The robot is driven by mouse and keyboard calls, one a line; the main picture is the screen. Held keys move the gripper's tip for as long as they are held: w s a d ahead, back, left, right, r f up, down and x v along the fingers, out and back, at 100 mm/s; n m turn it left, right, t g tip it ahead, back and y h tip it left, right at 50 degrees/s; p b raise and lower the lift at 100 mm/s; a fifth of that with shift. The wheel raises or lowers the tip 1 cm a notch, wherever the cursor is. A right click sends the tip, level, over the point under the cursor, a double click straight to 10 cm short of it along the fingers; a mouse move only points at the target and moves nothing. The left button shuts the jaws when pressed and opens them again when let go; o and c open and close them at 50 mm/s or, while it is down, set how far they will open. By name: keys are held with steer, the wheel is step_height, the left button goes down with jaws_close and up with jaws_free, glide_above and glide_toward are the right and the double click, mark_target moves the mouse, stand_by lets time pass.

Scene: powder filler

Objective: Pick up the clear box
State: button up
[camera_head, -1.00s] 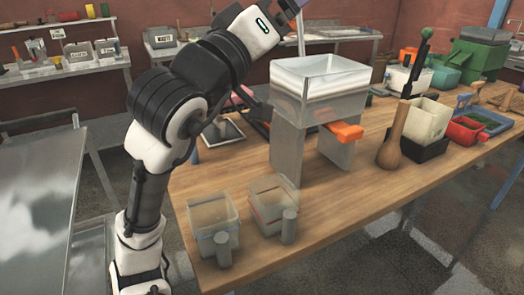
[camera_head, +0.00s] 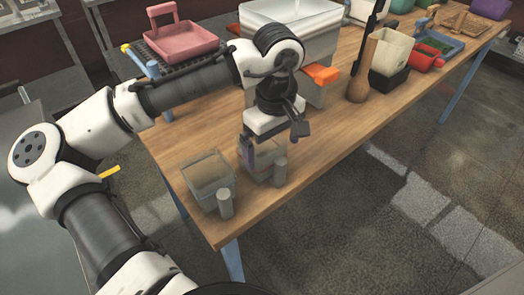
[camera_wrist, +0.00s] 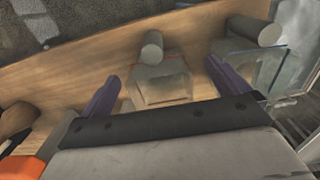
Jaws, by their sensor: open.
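Two clear open-topped boxes stand near the table's front left corner. The left clear box (camera_head: 208,178) is in full view except where a small grey cylinder stands before it. The right clear box (camera_head: 262,166) is partly hidden by my gripper (camera_head: 262,148), which points down over it. In the wrist view, my gripper (camera_wrist: 162,72) has its two purple fingers apart. The right clear box, with a red line (camera_wrist: 160,88), shows between and beyond them. The left clear box (camera_wrist: 258,65) lies to the right, outside the fingers. Contact with the box cannot be told.
Grey cylinders stand in front of the boxes, one by the left box (camera_head: 225,203) and one by the right (camera_head: 280,171). A large clear hopper (camera_head: 300,35) with an orange part (camera_head: 322,74) stands behind. A brown vase-like object (camera_head: 360,80) is farther right. The front table strip between is clear.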

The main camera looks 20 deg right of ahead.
mark_target(273, 164)
steer(key=shift+w+d+f+p, duration=0.15)
steer(key=shift+f+p, duration=0.25)
steer(key=shift+f, duration=1.35)
steer(key=shift+w+d+f+p, duration=0.15)
steer(key=shift+f+p, duration=0.25)
steer(key=shift+f, duration=1.35)
steer(key=shift+a, duration=0.1)
steer(key=shift+c, duration=0.3)
steer(key=c, duration=1)
steer(key=shift+o, duration=0.2)
step_height(273, 164, up, 20)
steer(key=b, duration=0.2)
